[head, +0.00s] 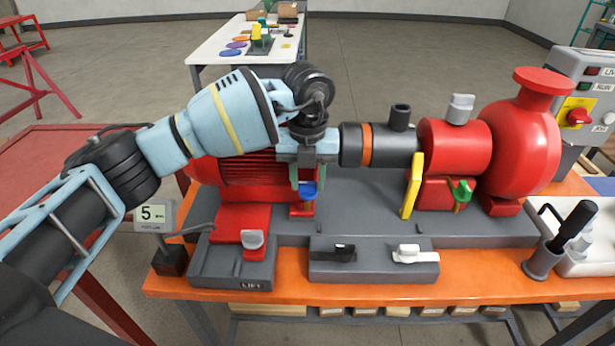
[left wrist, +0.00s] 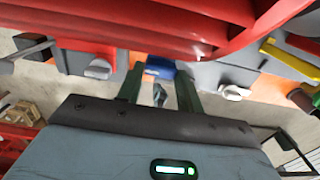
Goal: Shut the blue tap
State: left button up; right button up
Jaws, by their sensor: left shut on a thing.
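The blue tap (head: 309,189) is a small blue handle low in front of the red finned motor. In the left wrist view it shows as a blue piece (left wrist: 160,67) between the tips of my green fingers. My left gripper (head: 307,176) points down from above and is shut on the blue tap. The fingers cover part of the handle, so I cannot tell its exact turn angle. My right gripper is in neither view.
The red motor (head: 245,172) is close behind my gripper. To the right are a yellow lever (head: 412,186), a green tap (head: 461,191) and the red pump (head: 520,140). A display reading 5 (head: 153,213) stands left.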

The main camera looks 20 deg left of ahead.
aim_at(308, 184)
pick_arm(q)
jog(key=o, duration=1)
jog(key=shift+r, duration=3.9)
